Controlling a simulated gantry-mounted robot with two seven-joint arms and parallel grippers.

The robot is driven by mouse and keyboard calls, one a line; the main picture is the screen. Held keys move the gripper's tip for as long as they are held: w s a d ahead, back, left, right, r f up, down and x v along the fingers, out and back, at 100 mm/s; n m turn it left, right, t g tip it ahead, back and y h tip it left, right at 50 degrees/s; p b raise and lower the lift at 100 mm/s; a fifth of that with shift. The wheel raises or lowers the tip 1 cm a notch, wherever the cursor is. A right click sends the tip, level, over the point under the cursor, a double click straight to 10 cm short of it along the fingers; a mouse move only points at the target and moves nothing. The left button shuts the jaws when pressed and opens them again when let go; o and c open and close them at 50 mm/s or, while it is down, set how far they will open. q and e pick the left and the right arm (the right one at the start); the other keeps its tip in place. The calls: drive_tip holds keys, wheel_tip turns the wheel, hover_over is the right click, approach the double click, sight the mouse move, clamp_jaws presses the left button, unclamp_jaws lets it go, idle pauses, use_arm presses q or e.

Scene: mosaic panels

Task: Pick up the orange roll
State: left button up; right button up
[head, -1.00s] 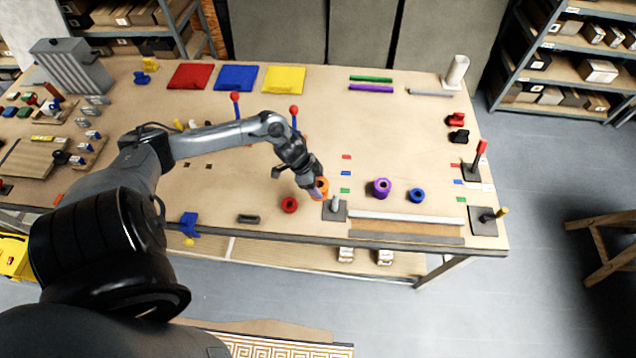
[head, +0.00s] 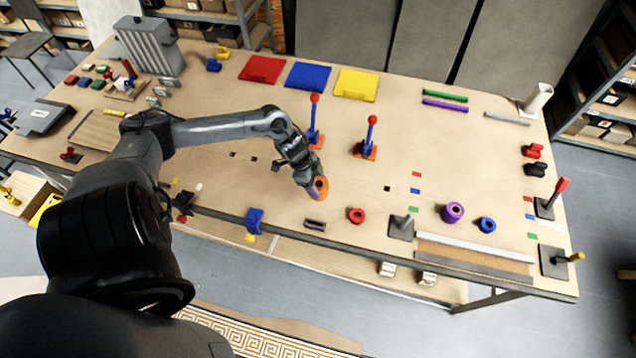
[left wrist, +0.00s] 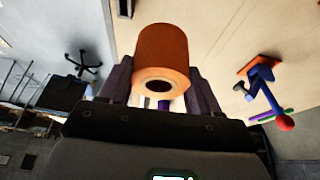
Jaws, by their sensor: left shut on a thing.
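The orange roll (head: 321,183) is in my left gripper (head: 315,189), near the front middle of the table in the head view. In the left wrist view the roll (left wrist: 162,58) sits between the two dark fingers (left wrist: 161,88), its hollow end facing the camera. The left gripper is shut on it. The roll appears held above the table, but the gap beneath it is hard to judge. My right gripper is not in view.
To the right stand a red roll (head: 356,215), a grey post on a base (head: 401,227), a purple roll (head: 453,212) and a blue roll (head: 487,225). Two red-topped levers (head: 314,122) and (head: 367,138) rise behind the gripper. The table's front edge is close.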

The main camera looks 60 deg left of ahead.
use_arm(q)
drive_tip(key=shift+v, duration=1)
drive_tip(key=shift+a+r, duration=0.1)
drive_tip(key=shift+r, duration=0.85)
drive_tip(key=shift+s+r, duration=0.1)
drive_tip(key=shift+r, duration=1.55)
